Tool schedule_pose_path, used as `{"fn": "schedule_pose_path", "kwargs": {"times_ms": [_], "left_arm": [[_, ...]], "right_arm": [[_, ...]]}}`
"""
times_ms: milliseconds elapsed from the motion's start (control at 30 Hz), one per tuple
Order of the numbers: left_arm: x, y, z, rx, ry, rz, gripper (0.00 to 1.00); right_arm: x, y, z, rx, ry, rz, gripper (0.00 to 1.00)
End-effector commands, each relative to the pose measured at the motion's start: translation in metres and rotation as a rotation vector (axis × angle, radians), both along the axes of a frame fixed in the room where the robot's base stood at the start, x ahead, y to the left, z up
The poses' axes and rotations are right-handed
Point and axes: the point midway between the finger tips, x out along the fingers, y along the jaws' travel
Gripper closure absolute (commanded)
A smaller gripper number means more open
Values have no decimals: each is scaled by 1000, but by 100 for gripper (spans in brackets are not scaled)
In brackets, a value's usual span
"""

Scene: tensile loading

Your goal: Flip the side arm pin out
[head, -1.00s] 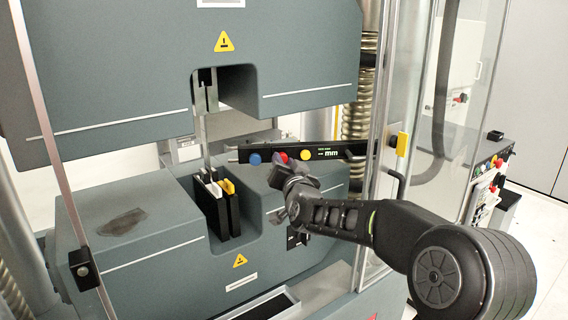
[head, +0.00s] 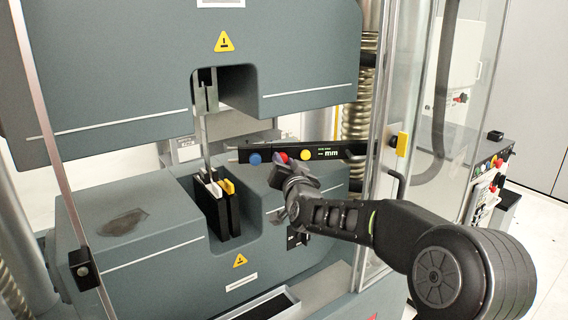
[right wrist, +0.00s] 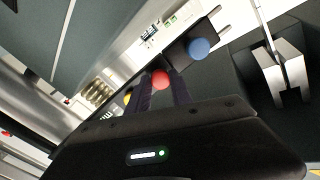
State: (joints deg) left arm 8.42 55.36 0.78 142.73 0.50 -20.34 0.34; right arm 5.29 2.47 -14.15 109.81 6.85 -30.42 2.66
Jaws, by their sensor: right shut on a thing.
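The side arm (head: 335,150) is a black bar with blue, red and yellow round pins, crossing in front of the machine's right side. The blue pin (head: 255,158) is at its left end and the yellow pin (head: 306,153) is right of the red pin (head: 281,157). My right gripper (head: 284,163) is at the red pin, seen from behind and below. In the right wrist view the red pin (right wrist: 160,79) sits between the two dark fingers, which are shut on it. The blue pin (right wrist: 199,48) is beside them, free. My left gripper is out of view.
The machine's lower block (head: 140,225) holds an upright metal specimen (head: 201,135) between dark grips (head: 222,213), left of the gripper. A control panel (head: 490,175) is farther right.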

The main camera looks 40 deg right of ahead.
Motion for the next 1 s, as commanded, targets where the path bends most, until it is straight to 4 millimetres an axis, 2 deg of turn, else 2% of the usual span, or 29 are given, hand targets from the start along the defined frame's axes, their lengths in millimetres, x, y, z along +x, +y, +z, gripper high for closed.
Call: {"fn": "schedule_pose_path", "kwargs": {"times_ms": [167,333,600,633,867,1000], "left_arm": [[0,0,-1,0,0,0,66],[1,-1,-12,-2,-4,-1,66],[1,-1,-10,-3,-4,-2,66],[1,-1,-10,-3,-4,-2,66],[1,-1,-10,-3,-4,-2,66],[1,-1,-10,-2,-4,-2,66]], "right_arm": [[-1,1,0,0,-1,0,100],[-14,8,-2,0,-2,1,100],[-15,9,-1,1,2,2,100],[-15,9,-1,1,2,2,72],[-15,9,0,0,1,0,53],[-15,9,0,0,1,0,52]]}}
